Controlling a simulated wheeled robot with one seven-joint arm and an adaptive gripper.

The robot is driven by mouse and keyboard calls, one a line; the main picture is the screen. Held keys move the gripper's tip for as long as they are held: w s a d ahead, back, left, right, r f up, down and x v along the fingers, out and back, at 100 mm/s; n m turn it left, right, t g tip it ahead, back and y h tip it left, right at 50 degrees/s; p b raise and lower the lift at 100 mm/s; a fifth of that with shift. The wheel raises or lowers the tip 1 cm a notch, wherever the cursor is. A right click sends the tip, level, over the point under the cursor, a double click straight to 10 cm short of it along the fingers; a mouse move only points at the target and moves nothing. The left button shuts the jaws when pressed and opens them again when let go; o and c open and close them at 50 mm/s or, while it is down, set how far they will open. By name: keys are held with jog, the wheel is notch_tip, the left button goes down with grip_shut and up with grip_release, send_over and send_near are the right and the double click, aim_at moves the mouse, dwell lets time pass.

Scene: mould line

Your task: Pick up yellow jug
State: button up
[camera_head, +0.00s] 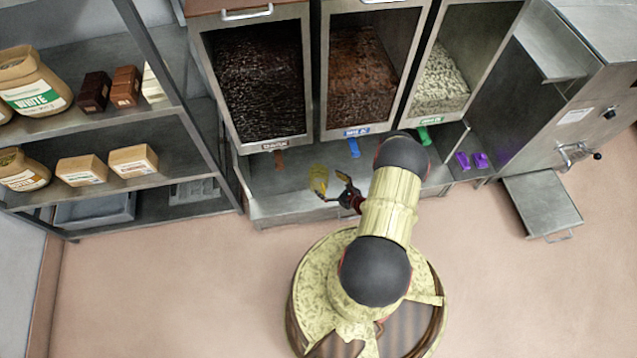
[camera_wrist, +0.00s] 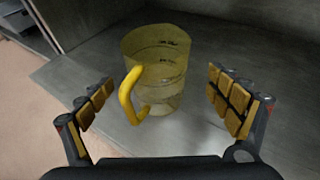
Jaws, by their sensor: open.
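The yellow jug (camera_wrist: 160,85) is see-through, with dark measuring marks and a solid yellow handle on its left side in the wrist view. It stands upright on a grey metal shelf (camera_wrist: 225,60). In the head view the jug (camera_head: 318,179) is on the ledge below the bins, just left of my gripper (camera_head: 338,191). In the wrist view my gripper (camera_wrist: 160,112) is open, one finger on each side of the picture, with the jug ahead between them. The fingers appear apart from the jug, and nothing is held.
Above the ledge are bins of dark (camera_head: 258,85), brown (camera_head: 362,75) and pale (camera_head: 440,80) pieces. Coloured scoops (camera_head: 354,148) hang below. Purple items (camera_head: 470,160) lie to the right. A rack (camera_head: 130,115) with bags and boxes stands left. A metal machine (camera_head: 575,110) stands right.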

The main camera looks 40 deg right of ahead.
aim_at(312, 174)
jog(key=shift+a+r+b+x, duration=0.15)
jog(key=shift+b+x, duration=0.4)
jog(key=shift+x, duration=0.85)
jog(key=shift+a+r+b+x, duration=0.1)
jog(key=shift+b+x, duration=0.45)
jog(key=shift+x, duration=0.8)
jog(key=shift+w, duration=0.1)
jog(key=c, duration=0.3)
jog(key=c, duration=1)
